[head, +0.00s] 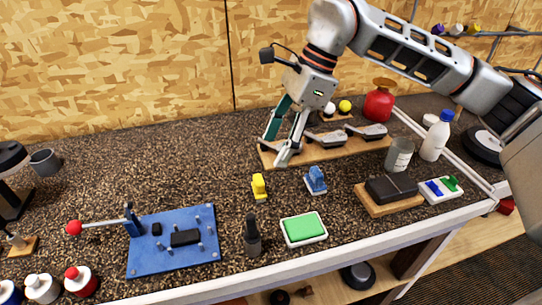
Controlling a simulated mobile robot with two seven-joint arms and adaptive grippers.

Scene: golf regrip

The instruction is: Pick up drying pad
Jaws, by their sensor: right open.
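A green rectangular pad (303,227) lies in a shallow white tray (305,243) near the front edge of the speckled counter. It is probably the drying pad, but I cannot be sure. My right gripper (275,149) comes in from the upper right and points down, open, with nothing between its fingers. It is over the left end of a wooden board (330,151) with golf club heads, well behind the green pad. My left gripper is not in view.
A dark bottle (252,236) stands just left of the tray. A yellow clamp (259,187) and a blue one (315,181) stand behind it. A black block (391,188) on wood is to the right. A blue fixture plate (174,241) is at left.

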